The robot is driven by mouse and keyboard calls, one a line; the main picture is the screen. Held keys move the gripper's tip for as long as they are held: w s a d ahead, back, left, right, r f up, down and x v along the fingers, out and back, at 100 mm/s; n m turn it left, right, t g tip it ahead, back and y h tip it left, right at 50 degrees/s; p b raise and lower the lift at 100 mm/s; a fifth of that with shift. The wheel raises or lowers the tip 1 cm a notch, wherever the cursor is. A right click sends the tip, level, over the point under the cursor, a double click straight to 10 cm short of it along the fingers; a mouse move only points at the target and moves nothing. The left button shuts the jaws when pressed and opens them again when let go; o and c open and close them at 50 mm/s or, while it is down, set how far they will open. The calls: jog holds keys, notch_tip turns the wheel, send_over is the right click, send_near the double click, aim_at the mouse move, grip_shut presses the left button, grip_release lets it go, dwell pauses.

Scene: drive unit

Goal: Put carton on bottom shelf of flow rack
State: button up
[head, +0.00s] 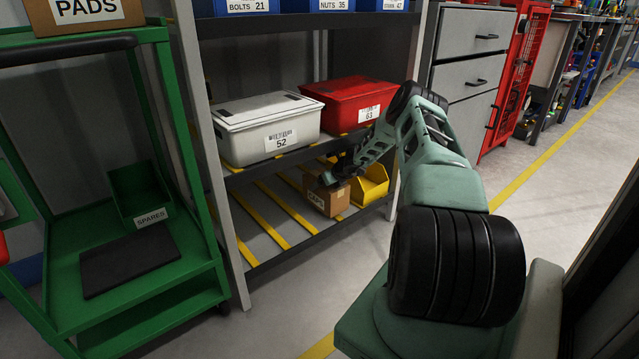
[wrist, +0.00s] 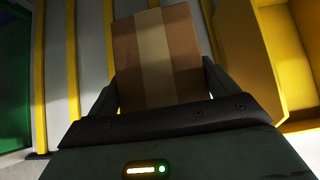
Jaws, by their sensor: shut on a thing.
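A small brown carton (head: 327,195) is at the front right of the flow rack's bottom shelf (head: 262,232), just left of a yellow bin. My gripper (head: 330,180) reaches in from the right and is shut on the carton. In the wrist view the carton (wrist: 157,58), with a paler tape stripe, sits between the two fingers of my gripper (wrist: 160,85). The shelf with its yellow strips lies beneath it. I cannot tell whether the carton touches the shelf.
The yellow bin (head: 368,186) stands close to the carton's right; it also shows in the wrist view (wrist: 262,60). A white box (head: 266,125) and a red box (head: 349,100) stand on the shelf above. The bottom shelf's left part is clear. A green cart (head: 70,305) stands left.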

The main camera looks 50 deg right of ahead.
jog(key=shift+w+d+f+b, duration=0.2)
jog(key=shift+w+f+b, duration=0.15)
jog(key=shift+f+b, duration=0.05)
jog(key=shift+a+f+b, duration=0.1)
jog(key=shift+f+b, duration=0.2)
jog(key=shift+f, duration=0.05)
